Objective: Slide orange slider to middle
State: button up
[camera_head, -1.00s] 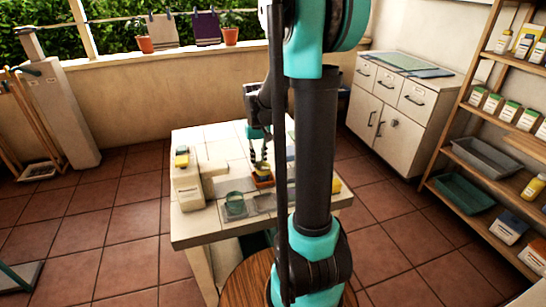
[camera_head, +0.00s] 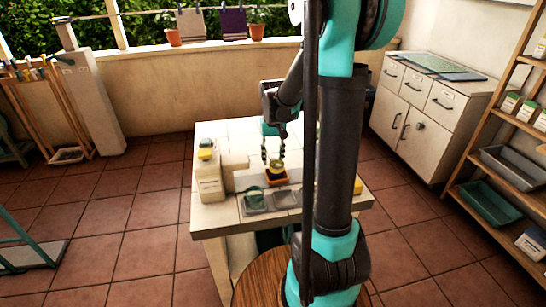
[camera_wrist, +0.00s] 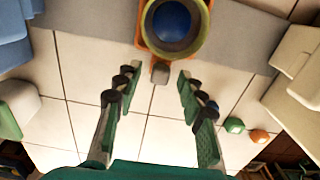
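The orange slider (camera_head: 268,180) is on the white table, with a yellow-rimmed round cup (camera_head: 277,168) on it. In the wrist view the orange slider (camera_wrist: 144,38) shows at the top on a grey strip, under the cup (camera_wrist: 196,38) with a blue inside. A small grey tab (camera_wrist: 160,73) sticks out from its near side. My gripper (camera_wrist: 156,77) is open, its two fingers apart on either side of the tab, with no clear contact. In the head view my gripper (camera_head: 273,158) is low beside the slider. The ends of the slider's track are not clear.
Small green (camera_wrist: 234,125) and orange (camera_wrist: 259,136) pieces lie right of my fingers. A cabinet (camera_head: 425,115) and shelves stand at right.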

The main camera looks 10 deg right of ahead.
notch_tip(320, 180, up, 12)
dwell(0.6)
